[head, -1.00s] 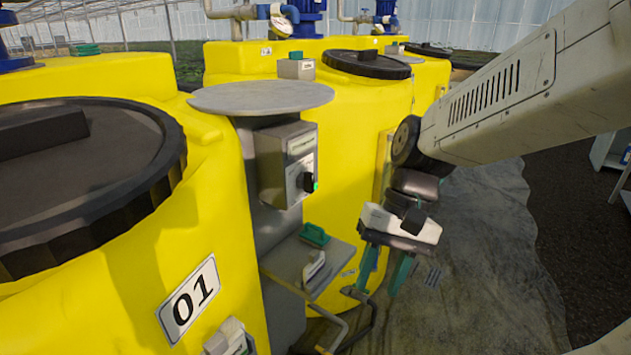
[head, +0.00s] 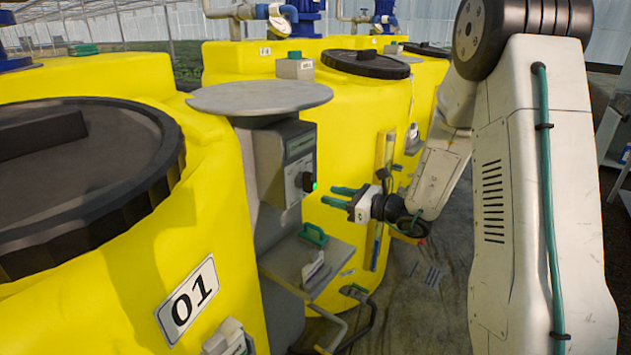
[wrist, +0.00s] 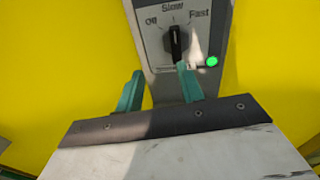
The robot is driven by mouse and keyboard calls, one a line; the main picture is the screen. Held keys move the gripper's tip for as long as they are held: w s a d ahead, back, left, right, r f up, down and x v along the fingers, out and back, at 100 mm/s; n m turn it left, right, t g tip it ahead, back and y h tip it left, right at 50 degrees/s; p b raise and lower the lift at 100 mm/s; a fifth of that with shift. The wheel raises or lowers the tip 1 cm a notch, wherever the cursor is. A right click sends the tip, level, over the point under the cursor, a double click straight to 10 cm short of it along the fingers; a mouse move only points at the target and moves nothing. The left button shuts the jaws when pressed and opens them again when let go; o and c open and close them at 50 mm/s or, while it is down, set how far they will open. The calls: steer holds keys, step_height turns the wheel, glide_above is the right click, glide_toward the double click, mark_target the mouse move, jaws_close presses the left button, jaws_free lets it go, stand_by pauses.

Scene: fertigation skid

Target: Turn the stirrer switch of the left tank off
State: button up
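The stirrer switch box (head: 287,160) is a grey box beside the yellow tank marked 01 (head: 225,235), under a round grey cover. Its black knob (head: 306,182) also shows in the wrist view (wrist: 176,42), where the dial reads Off, Slow and Fast. The knob stands about upright, towards Slow. A green lamp (wrist: 212,62) glows at its lower right. My gripper (head: 328,195) is open and empty, its teal fingers pointing at the box from the right. In the wrist view my gripper (wrist: 160,71) has its fingertips below the knob, the right one nearest it.
The round grey cover (head: 260,97) overhangs the box. Below, a grey shelf (head: 325,270) carries a green-handled item (head: 313,234). Bent pipes (head: 350,315) lie lower down. Another yellow tank (head: 345,130) stands behind; the floor to the right is mostly open.

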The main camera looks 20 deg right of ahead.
mark_target(312, 179)
steer(key=shift+m+t+h, duration=0.5)
steer(key=shift+m+t, duration=0.1)
steer(key=shift+m, duration=0.3)
steer(key=w+a, duration=0.1)
steer(key=w, duration=0.1)
steer(key=w+a+r, duration=0.1)
steer(key=w, duration=0.4)
steer(key=shift+w+a+r, duration=0.15)
steer(key=shift+w+a, duration=0.25)
steer(key=shift+c, duration=0.4)
jaws_close()
